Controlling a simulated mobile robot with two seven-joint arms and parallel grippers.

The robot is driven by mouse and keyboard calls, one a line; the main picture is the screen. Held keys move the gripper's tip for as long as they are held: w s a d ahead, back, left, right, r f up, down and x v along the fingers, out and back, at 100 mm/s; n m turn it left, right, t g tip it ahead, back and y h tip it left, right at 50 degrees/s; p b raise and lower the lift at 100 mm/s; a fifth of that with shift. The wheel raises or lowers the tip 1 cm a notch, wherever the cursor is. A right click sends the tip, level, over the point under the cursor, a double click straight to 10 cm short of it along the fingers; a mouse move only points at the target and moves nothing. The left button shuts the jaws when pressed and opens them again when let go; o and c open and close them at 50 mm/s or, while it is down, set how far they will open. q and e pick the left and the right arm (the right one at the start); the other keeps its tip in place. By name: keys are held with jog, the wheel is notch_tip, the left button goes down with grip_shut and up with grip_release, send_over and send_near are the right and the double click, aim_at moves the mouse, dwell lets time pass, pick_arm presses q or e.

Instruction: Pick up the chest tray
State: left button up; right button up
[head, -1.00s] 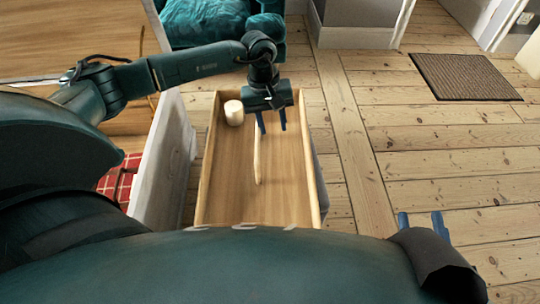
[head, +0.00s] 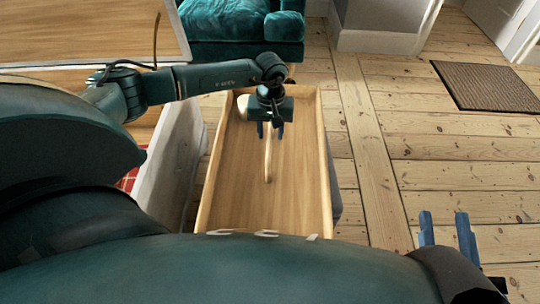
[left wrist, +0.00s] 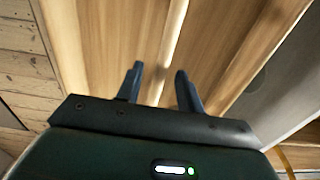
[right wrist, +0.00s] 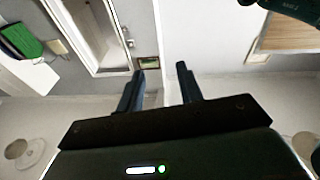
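The chest tray (head: 225,190) is a long, shallow, light wooden tray with a raised central bar (head: 268,160), below me in the head view. Its floor also shows in the left wrist view (left wrist: 112,40). My left gripper (head: 270,132) is above the tray at the far end of the bar. Its fingers are open, and the bar (left wrist: 172,45) runs between them in the left wrist view; contact cannot be told. My right gripper (head: 444,215) is open and empty, well to the right of the tray.
A cream cylinder (head: 242,103) stands in the tray's far left corner, partly hidden by my gripper. A whitish panel (head: 172,165) stands close along the tray's left. A teal armchair (head: 225,25) is beyond it. Floorboards and a brown mat (head: 487,86) lie to the right.

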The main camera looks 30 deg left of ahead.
pick_arm(q)
notch_tip(320, 180, down, 3)
jog(key=shift+a+r+b, duration=0.1)
jog(key=shift+b, duration=0.2)
grip_shut()
dwell(1.0)
jog(key=shift+w+r, duration=0.1)
jog(key=shift+r, duration=0.1)
